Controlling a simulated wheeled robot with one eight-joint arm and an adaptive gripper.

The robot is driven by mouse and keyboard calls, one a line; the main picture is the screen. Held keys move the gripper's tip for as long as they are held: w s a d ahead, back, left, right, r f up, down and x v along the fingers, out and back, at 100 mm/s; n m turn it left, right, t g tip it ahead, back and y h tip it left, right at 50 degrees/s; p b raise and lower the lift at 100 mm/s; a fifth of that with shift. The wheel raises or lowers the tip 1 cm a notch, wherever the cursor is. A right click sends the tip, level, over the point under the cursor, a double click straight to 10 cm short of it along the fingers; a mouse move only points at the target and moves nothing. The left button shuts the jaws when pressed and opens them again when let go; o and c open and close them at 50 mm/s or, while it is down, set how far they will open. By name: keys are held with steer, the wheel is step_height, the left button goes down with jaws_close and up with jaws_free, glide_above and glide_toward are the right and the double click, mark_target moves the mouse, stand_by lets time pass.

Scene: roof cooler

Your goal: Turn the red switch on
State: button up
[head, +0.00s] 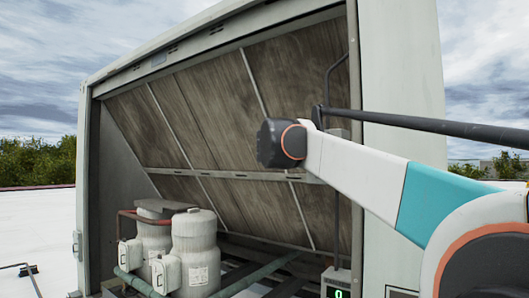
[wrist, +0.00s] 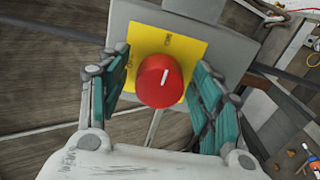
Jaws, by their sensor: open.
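The red switch (wrist: 160,82) is a round red knob with a white mark line, on a yellow plate (wrist: 182,36) fixed to a grey box (wrist: 226,58). It is in the middle of the wrist view. My gripper (wrist: 158,90) is open, with one teal-padded finger to the left of the knob and one to the right. Gaps show between the fingers and the knob, so it is not gripped. The plate has small lettering, too small to read surely. In the head view I cannot make out the knob or my gripper's fingers; my arm crosses the right side.
In the head view, a large open cooler housing (head: 398,60) has slanted brown panels (head: 215,110) inside. Two pale tanks (head: 194,250) stand at its lower left. A dark pipe (head: 430,124) runs out to the right. A small box with a green display (head: 337,284) sits low.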

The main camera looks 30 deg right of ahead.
steer(key=shift+a, duration=0.15)
steer(key=v, duration=1.2)
steer(key=shift+s+f, duration=0.1)
steer(key=shift+s, duration=0.05)
